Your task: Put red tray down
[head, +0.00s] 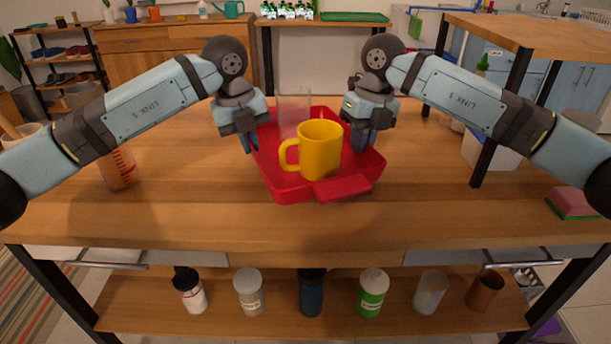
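The red tray (286,187) is over the middle of the wooden table, with its front edge towards me. I cannot tell whether its underside touches the tabletop. A yellow mug (320,150) stands upright in it, handle to the left. A clear glass (294,108) shows behind the mug, at the tray's back left. My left gripper (250,143) is at the tray's left rim, pointing down. My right gripper (366,140) is at the right rim, also pointing down. The fingertips meet the rims, but their gap is too small to make out.
The wooden tabletop (180,215) is clear in front of the tray. An orange-marked measuring cup (117,168) stands at the left. A raised wooden shelf (560,35) on dark posts and a pink-and-green sponge (572,204) are at the right. Several containers stand on the lower shelf (140,318).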

